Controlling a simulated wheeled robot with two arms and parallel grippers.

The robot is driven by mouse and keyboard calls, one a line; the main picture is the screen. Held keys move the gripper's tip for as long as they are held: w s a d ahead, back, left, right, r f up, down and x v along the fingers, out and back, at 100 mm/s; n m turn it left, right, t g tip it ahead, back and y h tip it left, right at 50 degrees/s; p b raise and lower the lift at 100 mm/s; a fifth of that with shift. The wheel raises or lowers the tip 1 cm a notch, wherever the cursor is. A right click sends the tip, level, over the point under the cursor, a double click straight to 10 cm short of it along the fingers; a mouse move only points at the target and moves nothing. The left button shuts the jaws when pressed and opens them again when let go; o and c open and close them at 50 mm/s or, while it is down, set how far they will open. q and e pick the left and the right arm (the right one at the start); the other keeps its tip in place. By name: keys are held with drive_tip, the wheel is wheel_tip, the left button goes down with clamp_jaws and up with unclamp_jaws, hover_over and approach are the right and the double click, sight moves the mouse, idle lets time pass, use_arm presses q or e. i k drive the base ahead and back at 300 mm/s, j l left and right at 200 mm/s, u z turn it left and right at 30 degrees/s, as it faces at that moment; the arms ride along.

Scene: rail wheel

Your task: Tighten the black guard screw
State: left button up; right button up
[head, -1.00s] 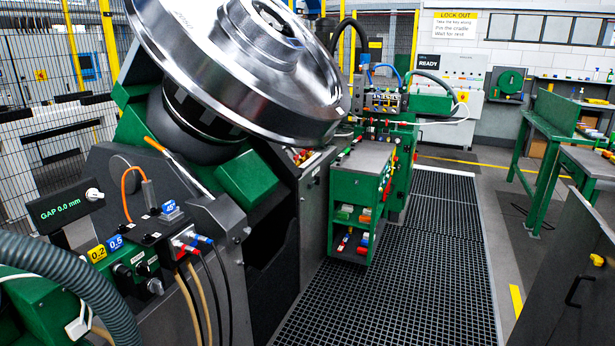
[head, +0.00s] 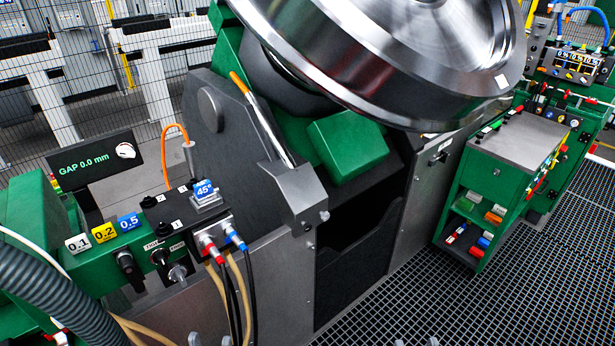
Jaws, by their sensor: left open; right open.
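Several dark knobs and screws sit on the green and grey control block at left. They include a black knob (head: 164,229) on top, and a black knob (head: 128,264) and a silver-tipped one (head: 178,273) on the front face. I cannot tell which is the black guard screw. The tips of my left gripper (head: 210,340) just show at the bottom edge, apart and empty, below the block. The tips of my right gripper (head: 416,342) show at the bottom edge over the floor grating, also apart. The rest of both grippers is out of frame.
A display (head: 92,162) reads GAP 0.0 mm. Tags 0.1, 0.2 and 0.5 (head: 129,221) stand on the block. Hoses hang in front of it. A large steel wheel (head: 400,50) leans above. A green trolley (head: 500,180) stands right; the grating (head: 430,300) is clear.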

sight(306, 227)
drive_tip(key=i+l+u, duration=0.1)
drive_tip(key=l, duration=0.2)
drive_tip(key=i+l+u, duration=0.25)
drive_tip(key=l, duration=0.35)
drive_tip(key=k+l+z, duration=0.15)
drive_tip(key=l+z, duration=0.15)
drive_tip(key=k+l+z, duration=0.15)
drive_tip(key=l+z, duration=0.2)
